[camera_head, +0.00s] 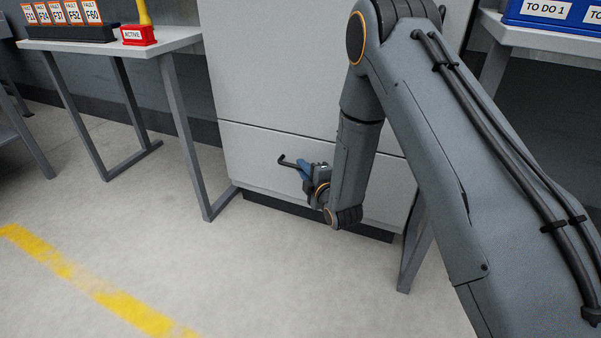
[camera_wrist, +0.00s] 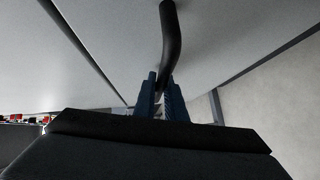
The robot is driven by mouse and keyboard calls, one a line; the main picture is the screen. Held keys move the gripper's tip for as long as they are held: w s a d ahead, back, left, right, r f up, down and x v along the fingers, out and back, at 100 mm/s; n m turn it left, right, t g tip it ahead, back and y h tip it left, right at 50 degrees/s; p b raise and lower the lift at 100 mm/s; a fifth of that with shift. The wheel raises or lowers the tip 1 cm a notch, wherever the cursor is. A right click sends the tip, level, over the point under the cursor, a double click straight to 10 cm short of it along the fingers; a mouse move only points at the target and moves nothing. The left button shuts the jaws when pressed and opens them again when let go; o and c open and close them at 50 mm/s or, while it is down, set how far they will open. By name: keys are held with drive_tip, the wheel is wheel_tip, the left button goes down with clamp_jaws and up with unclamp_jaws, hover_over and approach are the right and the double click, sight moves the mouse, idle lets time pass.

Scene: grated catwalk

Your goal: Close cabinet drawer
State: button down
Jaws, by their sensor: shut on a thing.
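The cabinet (camera_head: 280,70) is a tall light grey unit in the middle of the head view. Its bottom drawer (camera_head: 255,150) has a pale front and a black bar handle (camera_head: 288,162). My gripper (camera_head: 304,168) is at the handle, low in front of the drawer. In the wrist view its blue fingers (camera_wrist: 160,98) are shut on the black handle (camera_wrist: 171,40), one finger on each side. The drawer front (camera_wrist: 225,35) fills much of the upper wrist view. My arm hides the drawer's right part, so I cannot tell how far the drawer stands out.
A table (camera_head: 130,45) with a rack of orange fault labels (camera_head: 65,20) and a red "ACTIVE" holder (camera_head: 138,36) stands at left. A blue "TO DO 1" bin (camera_head: 555,12) sits on a right table. The floor (camera_head: 200,260) in front is clear, with a yellow stripe (camera_head: 90,285).

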drive_tip(key=shift+w, duration=0.2)
drive_tip(key=c, duration=2.1)
unclamp_jaws()
drive_tip(key=shift+d, duration=0.1)
drive_tip(key=shift+p+v, duration=1.7)
drive_tip(key=shift+v, duration=2.2)
